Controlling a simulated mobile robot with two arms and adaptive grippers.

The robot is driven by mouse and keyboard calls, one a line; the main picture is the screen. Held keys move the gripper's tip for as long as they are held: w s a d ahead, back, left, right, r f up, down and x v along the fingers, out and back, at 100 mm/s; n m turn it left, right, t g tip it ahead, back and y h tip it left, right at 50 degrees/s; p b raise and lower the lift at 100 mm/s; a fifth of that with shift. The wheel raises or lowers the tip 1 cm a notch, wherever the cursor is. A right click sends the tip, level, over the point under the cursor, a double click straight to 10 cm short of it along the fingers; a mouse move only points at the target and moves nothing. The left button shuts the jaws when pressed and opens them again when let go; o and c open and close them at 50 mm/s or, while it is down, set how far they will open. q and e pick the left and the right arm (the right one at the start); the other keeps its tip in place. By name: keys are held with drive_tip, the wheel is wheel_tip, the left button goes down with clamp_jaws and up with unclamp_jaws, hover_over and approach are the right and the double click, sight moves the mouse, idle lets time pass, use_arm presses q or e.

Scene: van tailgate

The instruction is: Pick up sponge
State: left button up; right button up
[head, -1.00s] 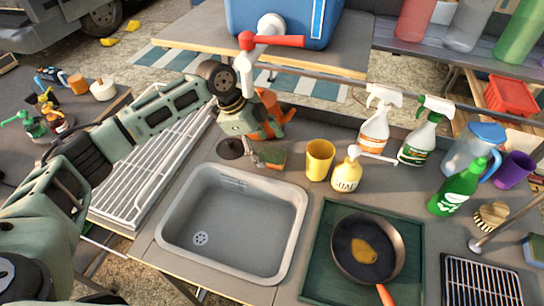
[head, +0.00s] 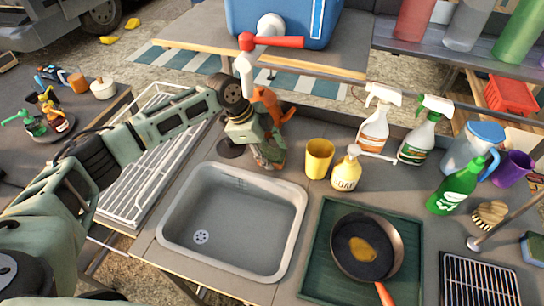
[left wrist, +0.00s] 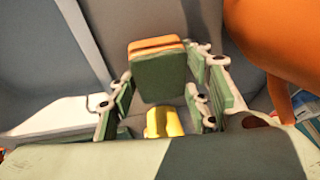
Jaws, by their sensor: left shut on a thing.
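The sponge, green with an orange layer, stands between the fingers of my left gripper in the left wrist view (left wrist: 159,78). My left gripper (head: 268,152) is at the back edge of the sink in the head view, with its fingers closed around the sponge. In the head view the gripper hides most of the sponge, and I cannot tell whether it is clear of the counter. A small yellow piece (left wrist: 164,122) shows below the sponge in the left wrist view; I cannot tell what it is. My right gripper is not in view.
The grey sink (head: 232,222) is empty. A yellow cup (head: 319,158) and soap bottle (head: 345,168) stand just right of the gripper. An orange object (head: 268,103) and the tap (head: 245,68) are close behind. A pan (head: 366,248) lies on a green tray (head: 318,265).

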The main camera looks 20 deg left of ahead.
sight(276, 153)
use_arm(q)
drive_tip(key=shift+r, duration=0.1)
